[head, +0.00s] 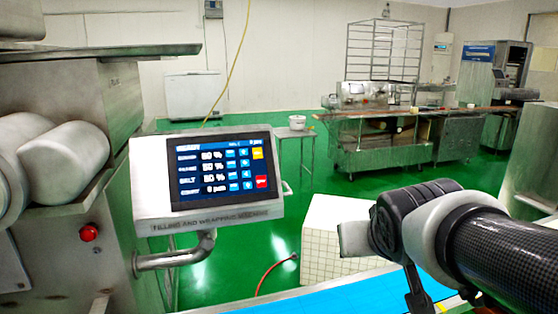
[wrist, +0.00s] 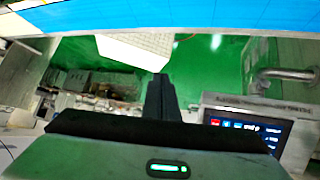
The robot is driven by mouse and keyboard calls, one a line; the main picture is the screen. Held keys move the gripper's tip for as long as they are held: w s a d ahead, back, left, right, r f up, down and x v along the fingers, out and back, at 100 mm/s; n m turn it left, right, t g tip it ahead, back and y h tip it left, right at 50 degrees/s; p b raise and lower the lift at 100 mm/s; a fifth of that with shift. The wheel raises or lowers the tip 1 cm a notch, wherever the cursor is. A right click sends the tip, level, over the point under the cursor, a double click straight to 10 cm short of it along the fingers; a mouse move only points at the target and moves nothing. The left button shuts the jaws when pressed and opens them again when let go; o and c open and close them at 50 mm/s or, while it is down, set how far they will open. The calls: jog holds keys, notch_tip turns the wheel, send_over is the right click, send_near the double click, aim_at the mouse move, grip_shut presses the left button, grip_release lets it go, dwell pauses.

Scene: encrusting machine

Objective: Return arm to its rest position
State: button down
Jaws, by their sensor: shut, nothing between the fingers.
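My gripper (wrist: 160,80) shows in the wrist view as two dark fingers closed together, with nothing held between them. In the head view my arm reaches in from the right edge, its end over the blue belt side and to the right of the control panel. The fingers are hard to make out there. The control panel (head: 222,172) has a lit screen with blue and white rows, a yellow button and a red button. It also shows in the wrist view (wrist: 250,130), at the lower right. My gripper is apart from it.
A blue belt (head: 340,299) runs along the bottom, below my arm. A white tiled block (head: 318,245) stands beyond it. A steel machine with a red knob (head: 89,233) is at the left. A steel worktable (head: 385,145) and rack stand farther back. Green floor (head: 240,245) is open between.

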jog(key=s+a+f+g+y+p, duration=0.15)
jog(key=s+g, duration=0.25)
jog(key=s, duration=0.9)
notch_tip(320, 180, up, 21)
jog(key=p, duration=2.1)
jog(key=shift+w+a, duration=0.15)
jog(key=shift+a, duration=0.05)
